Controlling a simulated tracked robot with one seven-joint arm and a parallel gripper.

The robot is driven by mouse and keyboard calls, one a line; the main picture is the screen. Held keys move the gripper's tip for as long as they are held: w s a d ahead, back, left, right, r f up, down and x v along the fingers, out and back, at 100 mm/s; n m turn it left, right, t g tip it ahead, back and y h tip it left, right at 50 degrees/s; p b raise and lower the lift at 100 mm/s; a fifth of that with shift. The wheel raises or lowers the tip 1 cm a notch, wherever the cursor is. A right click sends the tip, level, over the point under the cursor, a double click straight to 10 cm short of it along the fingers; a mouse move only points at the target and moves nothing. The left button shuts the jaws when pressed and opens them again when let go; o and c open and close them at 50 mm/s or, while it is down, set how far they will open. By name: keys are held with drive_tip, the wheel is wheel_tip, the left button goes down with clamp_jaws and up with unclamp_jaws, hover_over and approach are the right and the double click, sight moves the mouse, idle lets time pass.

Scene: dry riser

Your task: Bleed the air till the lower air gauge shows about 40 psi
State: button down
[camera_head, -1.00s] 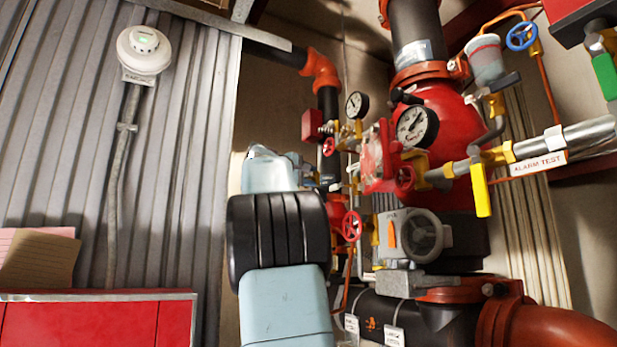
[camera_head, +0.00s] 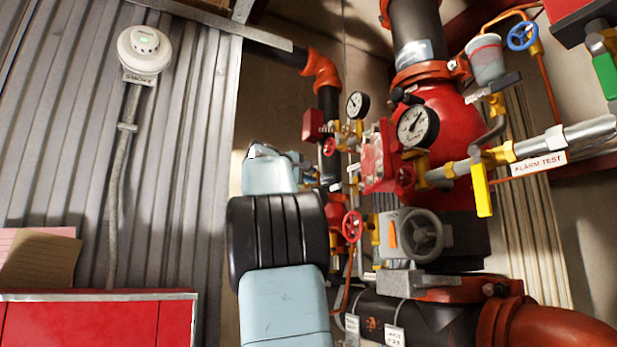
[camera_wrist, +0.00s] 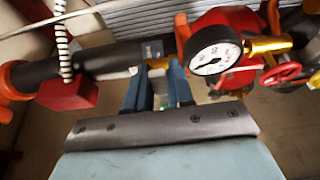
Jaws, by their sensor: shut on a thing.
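In the wrist view my gripper (camera_wrist: 157,92) has its two blue fingers closed around a small fitting. Its body is mostly hidden between the fingers, with a yellow part just beyond them. A round white gauge with a black rim (camera_wrist: 213,58) is just right of the fingers; its dark needle shows, but its figures are too small to read surely. In the head view a small gauge (camera_head: 357,104) and a larger gauge (camera_head: 417,126) sit on the red and brass pipework. I cannot tell which is the lower air gauge. My arm hides the gripper in the head view.
Red handwheels (camera_head: 352,225), a grey handwheel (camera_head: 421,234) and a yellow lever (camera_head: 481,190) crowd the riser. In the wrist view a red box (camera_wrist: 68,95) is left of the fingers and a red handwheel (camera_wrist: 280,73) is right. A red cabinet (camera_head: 90,322) stands lower left.

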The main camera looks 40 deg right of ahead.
drive_tip(key=shift+f, duration=0.1)
drive_tip(key=c, duration=1.1)
unclamp_jaws()
drive_tip(key=a, duration=0.4)
drive_tip(key=s+a, duration=0.1)
drive_tip(key=a, duration=0.4)
drive_tip(key=s+a, duration=0.1)
drive_tip(key=a, duration=0.3)
drive_tip(key=shift+a, duration=0.3)
